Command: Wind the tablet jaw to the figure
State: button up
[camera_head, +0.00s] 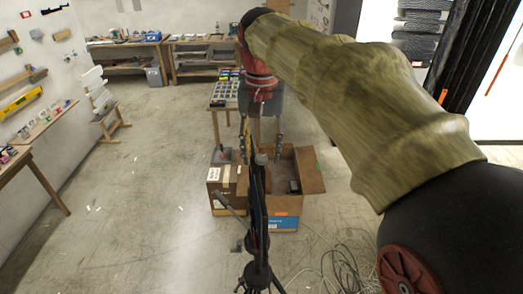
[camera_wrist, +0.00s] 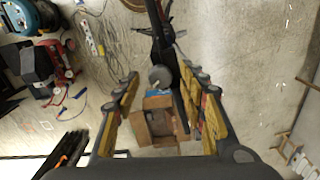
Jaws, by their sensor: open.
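A dark, thin tablet holder (camera_head: 258,200) stands nearly edge-on atop a black tripod (camera_head: 258,270) in the head view. A grey round knob (camera_head: 262,158) shows at its top. In the wrist view the knob (camera_wrist: 160,77) lies between the fingertips, beside the dark holder (camera_wrist: 180,105). My gripper (camera_head: 261,150) is open, pointing down above the holder; its yellow-padded fingers (camera_wrist: 160,70) spread either side of the knob, with no contact visible. The holder's jaw and any figure on it cannot be made out.
Cables (camera_head: 345,265) lie on the floor at right. A table (camera_head: 222,100) with small bins stands farther back. The left floor is mostly clear.

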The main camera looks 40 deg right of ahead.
aim_at(261, 157)
notch_tip(261, 157, up, 12)
dwell(0.7)
